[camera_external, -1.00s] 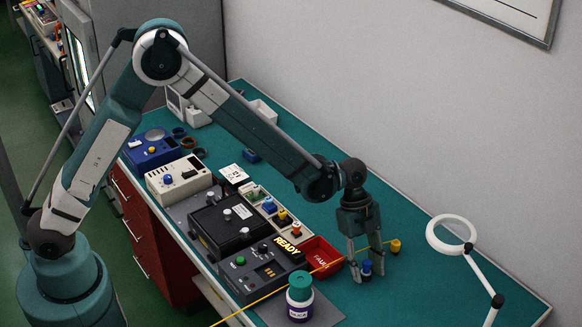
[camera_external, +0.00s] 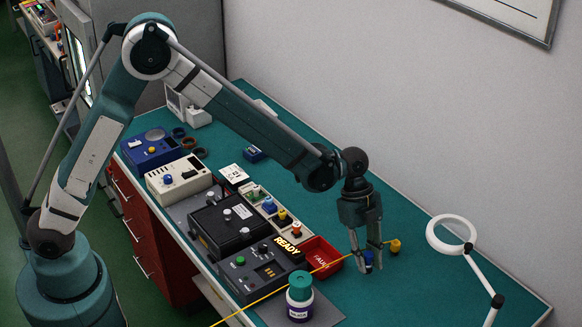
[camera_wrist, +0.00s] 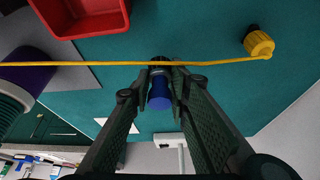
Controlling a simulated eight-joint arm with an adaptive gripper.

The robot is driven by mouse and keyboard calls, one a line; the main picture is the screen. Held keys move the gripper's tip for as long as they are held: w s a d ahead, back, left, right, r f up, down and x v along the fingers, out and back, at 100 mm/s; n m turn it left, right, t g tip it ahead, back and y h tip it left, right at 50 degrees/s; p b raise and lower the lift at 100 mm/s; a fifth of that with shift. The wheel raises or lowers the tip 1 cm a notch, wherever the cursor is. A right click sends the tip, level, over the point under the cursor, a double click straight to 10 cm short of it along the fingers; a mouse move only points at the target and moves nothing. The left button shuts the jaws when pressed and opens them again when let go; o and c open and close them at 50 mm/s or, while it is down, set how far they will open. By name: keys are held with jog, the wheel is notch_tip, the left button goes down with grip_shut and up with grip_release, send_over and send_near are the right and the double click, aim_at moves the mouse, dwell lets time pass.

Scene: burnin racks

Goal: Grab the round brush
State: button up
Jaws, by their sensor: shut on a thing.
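The round brush, as I take it, is a small blue cylinder with a dark end; its blue part shows between my fingers in the wrist view (camera_wrist: 159,94) and in the external view (camera_external: 368,259). My gripper (camera_external: 366,266) points down over the teal bench and is shut on it. In the wrist view the fingertips (camera_wrist: 161,76) close on both sides of the dark end. The fingers partly hide the brush in the external view.
A yellow cord (camera_external: 265,297) with a yellow end piece (camera_external: 395,246) runs close by my fingers. A red bin (camera_external: 322,256) and a green-capped jar (camera_external: 300,297) stand to the left. A ring lamp (camera_external: 452,218) stands right. Bare bench lies behind.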

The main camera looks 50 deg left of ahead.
aim_at(368, 255)
notch_tip(368, 255, up, 6)
jog(key=shift+r, duration=0.25)
jog(key=shift+s+r, duration=0.1)
dwell(0.7)
